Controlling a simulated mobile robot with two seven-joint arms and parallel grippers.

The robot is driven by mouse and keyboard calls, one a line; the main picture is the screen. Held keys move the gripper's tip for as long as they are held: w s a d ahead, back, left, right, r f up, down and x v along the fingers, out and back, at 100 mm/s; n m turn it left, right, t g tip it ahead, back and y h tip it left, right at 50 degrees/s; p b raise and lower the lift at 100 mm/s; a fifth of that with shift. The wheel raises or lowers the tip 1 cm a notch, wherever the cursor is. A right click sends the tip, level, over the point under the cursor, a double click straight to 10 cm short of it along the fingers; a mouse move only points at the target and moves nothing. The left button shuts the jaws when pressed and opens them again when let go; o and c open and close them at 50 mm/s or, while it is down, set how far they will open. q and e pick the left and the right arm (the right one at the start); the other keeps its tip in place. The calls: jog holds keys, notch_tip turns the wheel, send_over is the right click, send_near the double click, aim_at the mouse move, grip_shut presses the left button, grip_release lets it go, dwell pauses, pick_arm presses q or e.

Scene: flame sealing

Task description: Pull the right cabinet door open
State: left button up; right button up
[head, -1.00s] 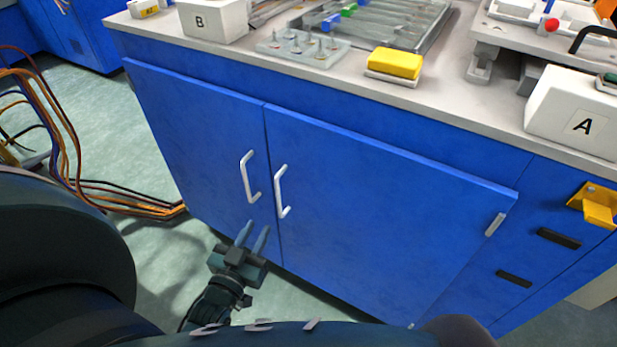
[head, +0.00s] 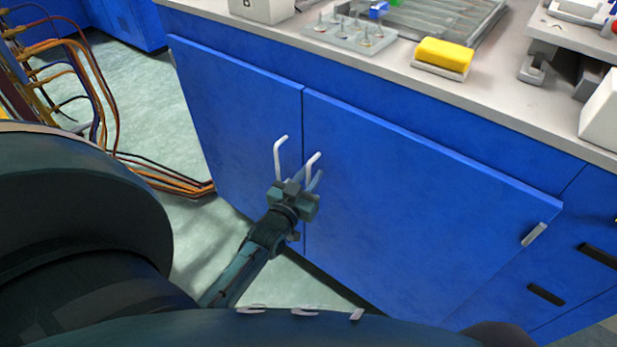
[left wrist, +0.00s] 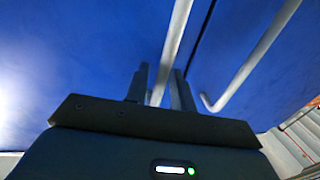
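The right cabinet door (head: 420,210) is a blue panel and is shut. Its white bar handle (head: 313,161) stands near its left edge, the lower part hidden by my gripper. My left gripper (head: 308,181) is at this handle, with one finger on each side of it. In the left wrist view the handle (left wrist: 175,40) runs down between the two fingertips (left wrist: 160,82). The fingers are apart, with a gap beside the bar, so the gripper looks open. My right gripper is not in view.
The left cabinet door (head: 235,120), also shut, has its white handle (head: 278,160) close beside my gripper. The counter above holds a yellow sponge-like block (head: 444,52) and a pin tray (head: 350,35). Cables (head: 165,178) lie on the floor at the left.

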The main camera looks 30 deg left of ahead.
pick_arm(q)
jog(key=shift+c, duration=0.6)
grip_shut()
jog(key=shift+s, duration=0.1)
